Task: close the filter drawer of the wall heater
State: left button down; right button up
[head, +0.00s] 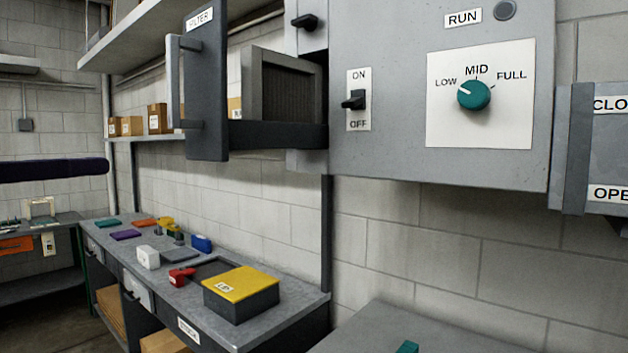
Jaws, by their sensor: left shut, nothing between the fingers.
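The wall heater (390,30) is a grey box at upper centre and right. Its filter drawer stands open, pulled out to the left. The drawer's dark front panel (212,95) carries a FILTER label and a pale upright handle (173,82). A framed filter (285,85) stands in the drawer behind the panel. My left gripper (100,168) seems to be the dark end of the bar entering from the left edge. It is shut and empty, left of the handle and lower in the picture, apart from it. Its fingers are hard to make out. My right gripper is not in view.
The heater has an ON/OFF switch (354,100) and a teal knob (473,95). Below the drawer, a workbench (300,297) holds a yellow-lidded box (241,292) and small items. A wall shelf (150,137) with cartons runs behind. Another grey surface (400,325) is at bottom right.

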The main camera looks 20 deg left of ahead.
aim_at(217, 160)
pick_arm(q)
jog(key=p+x, duration=0.4)
jog(key=x, duration=0.8)
jog(key=shift+d+r, duration=0.1)
jog(key=shift+r, duration=0.05)
jog(key=shift+w+d+p, duration=0.25)
jog(key=shift+w+p, duration=0.05)
jog(key=shift+w, duration=0.2)
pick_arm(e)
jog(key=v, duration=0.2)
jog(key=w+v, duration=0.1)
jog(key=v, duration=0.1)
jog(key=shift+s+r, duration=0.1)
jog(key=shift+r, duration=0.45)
